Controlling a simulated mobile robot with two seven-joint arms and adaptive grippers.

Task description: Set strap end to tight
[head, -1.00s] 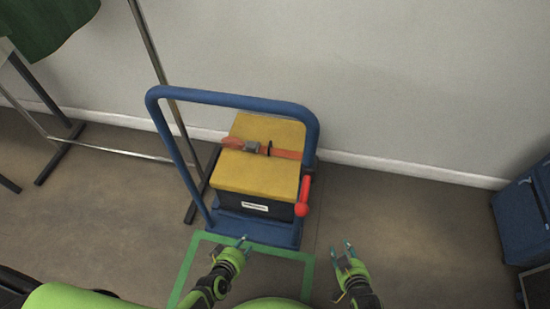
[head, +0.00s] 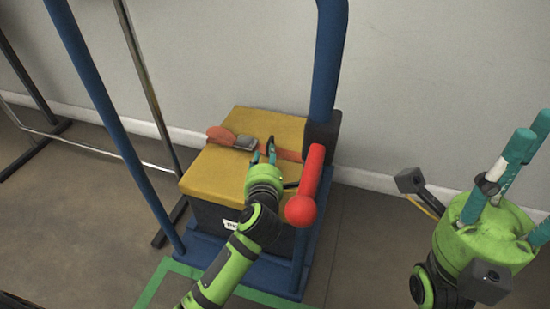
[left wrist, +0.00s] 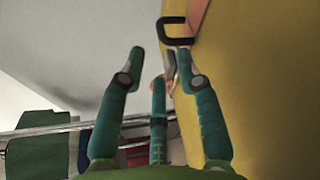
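An orange strap (head: 288,154) runs across the yellow top (head: 222,170) of a dark box, through a grey buckle (head: 245,142). The loose strap end (head: 219,135) shows as a rounded orange tongue left of the buckle. My left gripper (head: 263,153) is over the box top, just right of the buckle, fingers apart. In the left wrist view its fingers (left wrist: 160,55) are open, with the buckle (left wrist: 169,66) beyond them and a black loop (left wrist: 178,28) above. I see nothing held. My right gripper (head: 532,165) is open and empty at the right, away from the box.
The box sits on a blue trolley (head: 205,250), whose tall handle (head: 105,105) rises around it. A red lever with a ball end (head: 301,208) stands close to the right of my left gripper. A metal rack (head: 148,90) stands behind left. Green tape marks the floor.

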